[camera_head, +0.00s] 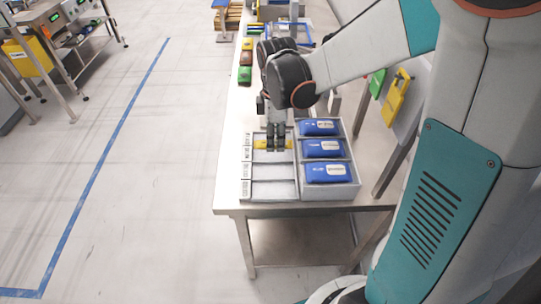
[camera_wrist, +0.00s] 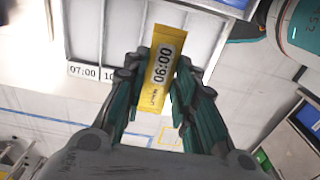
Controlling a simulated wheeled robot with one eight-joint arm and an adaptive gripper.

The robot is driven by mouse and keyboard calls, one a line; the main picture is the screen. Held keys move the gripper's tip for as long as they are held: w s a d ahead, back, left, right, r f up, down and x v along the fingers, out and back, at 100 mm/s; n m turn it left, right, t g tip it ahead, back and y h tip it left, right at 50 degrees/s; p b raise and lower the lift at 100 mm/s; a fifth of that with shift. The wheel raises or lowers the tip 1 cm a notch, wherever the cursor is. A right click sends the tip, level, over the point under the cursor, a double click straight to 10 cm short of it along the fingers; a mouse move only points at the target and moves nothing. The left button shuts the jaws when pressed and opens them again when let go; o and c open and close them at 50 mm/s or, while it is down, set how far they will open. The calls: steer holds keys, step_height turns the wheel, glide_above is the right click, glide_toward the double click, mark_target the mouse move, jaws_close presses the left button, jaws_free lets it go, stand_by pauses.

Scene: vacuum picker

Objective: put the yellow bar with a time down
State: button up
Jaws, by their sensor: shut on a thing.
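My gripper (camera_head: 277,147) is shut on the yellow bar (camera_head: 262,144) over the upper part of the tray's left column. In the wrist view the yellow bar (camera_wrist: 151,100) lies between the two fingers (camera_wrist: 154,95), its printed time facing the camera; it reads as 06:00 or 09:00, and I cannot tell which. The grey-white tray (camera_head: 297,190) has several compartments in its left column, with time labels (camera_head: 246,170) along the left edge. One label in the wrist view (camera_wrist: 84,72) reads 07:00. The lower left compartments look empty. Whether the bar touches the tray is unclear.
Several blue packs (camera_head: 325,148) with white labels fill the tray's right column. The tray sits near the front of a pale table (camera_head: 233,140). Yellow, red and green items (camera_head: 245,62) line the table's back left. Yellow and green tags (camera_head: 395,97) hang at the right.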

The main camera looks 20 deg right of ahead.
step_height(320, 180, down, 10)
steer(key=b, duration=0.2)
steer(key=shift+f+b, duration=0.15)
steer(key=shift+b, duration=0.25)
steer(key=shift+f+b, duration=0.4)
steer(key=shift+f, duration=0.2)
steer(key=o, duration=1.1)
steer(key=shift+c, duration=0.2)
steer(key=shift+r, duration=0.1)
